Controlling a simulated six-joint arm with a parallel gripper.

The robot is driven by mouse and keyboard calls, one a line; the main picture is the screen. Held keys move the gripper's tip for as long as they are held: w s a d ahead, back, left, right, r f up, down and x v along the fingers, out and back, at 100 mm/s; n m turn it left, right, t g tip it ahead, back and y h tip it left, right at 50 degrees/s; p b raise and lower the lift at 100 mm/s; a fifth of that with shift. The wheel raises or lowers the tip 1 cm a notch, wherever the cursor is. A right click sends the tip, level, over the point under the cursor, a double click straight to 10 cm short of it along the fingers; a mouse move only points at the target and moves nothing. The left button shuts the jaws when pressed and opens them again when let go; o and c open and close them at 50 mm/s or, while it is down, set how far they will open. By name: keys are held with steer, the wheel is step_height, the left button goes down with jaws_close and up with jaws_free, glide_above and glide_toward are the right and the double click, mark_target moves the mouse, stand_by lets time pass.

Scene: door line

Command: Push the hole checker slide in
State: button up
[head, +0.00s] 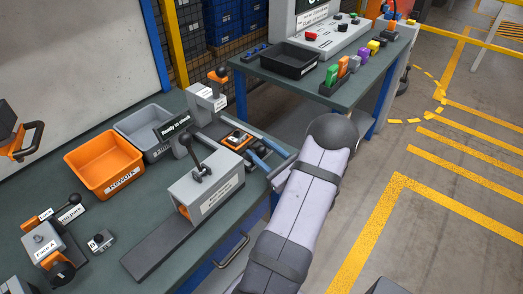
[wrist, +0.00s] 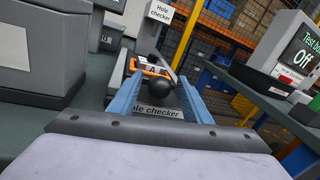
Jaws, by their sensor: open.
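The hole checker (head: 205,103) stands at the back of the green bench, with an upright head and a labelled sign in the wrist view (wrist: 161,11). Its slide, low in front, carries an orange-edged piece (head: 236,140) marked A in the wrist view (wrist: 153,71). A black ball knob (wrist: 160,94) sits at the slide's near end, above a "Hole checker" label (wrist: 160,113). My gripper (wrist: 161,78) is open, its blue fingers on either side of the knob.
A sign (head: 173,126) reads "Ready to check". A grey lever fixture (head: 205,190) stands close to my gripper on the near side. An orange bin (head: 104,165) and a grey bin (head: 145,128) are left. A second bench (head: 335,97) stands behind, with a gap between.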

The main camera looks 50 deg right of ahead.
steer(key=shift+s+a+b, duration=0.2)
steer(key=shift+s+a, duration=0.05)
steer(key=shift+s, duration=0.95)
steer(key=shift+s+a+b, duration=0.25)
steer(key=shift+s, duration=0.95)
steer(key=shift+s+a+b, duration=0.2)
steer(key=shift+s+a, duration=0.05)
steer(key=shift+s, duration=0.95)
